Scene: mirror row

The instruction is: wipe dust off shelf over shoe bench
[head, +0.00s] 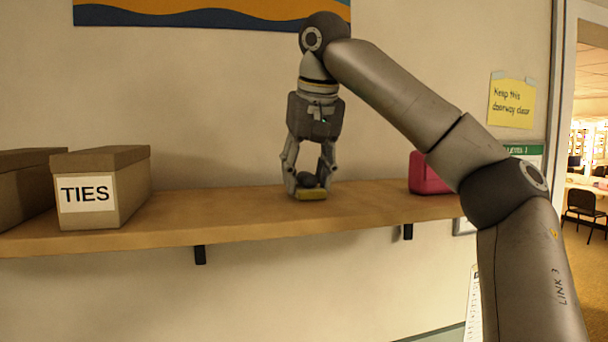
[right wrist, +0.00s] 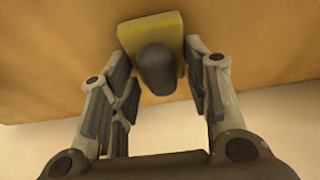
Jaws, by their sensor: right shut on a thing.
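The wooden shelf (head: 215,217) runs along the wall on dark brackets. My right gripper (head: 309,182) points down at the middle of the shelf. It is shut on the dark rounded knob of a yellow pad (head: 312,194), which sits at the shelf's surface near its front edge. In the right wrist view the fingers (right wrist: 158,85) stand on either side of the dark knob, with the yellow pad (right wrist: 133,38) beyond it against the wood. I cannot make out dust on the shelf. The shoe bench is not in view. My left gripper is not in view.
A box labelled TIES (head: 128,190) and another brown box (head: 22,188) stand on the shelf's left part. A red-pink case (head: 424,174) stands on the right part, partly behind my arm. Bare shelf lies between. A doorway opens at far right, beside a yellow note (head: 511,102).

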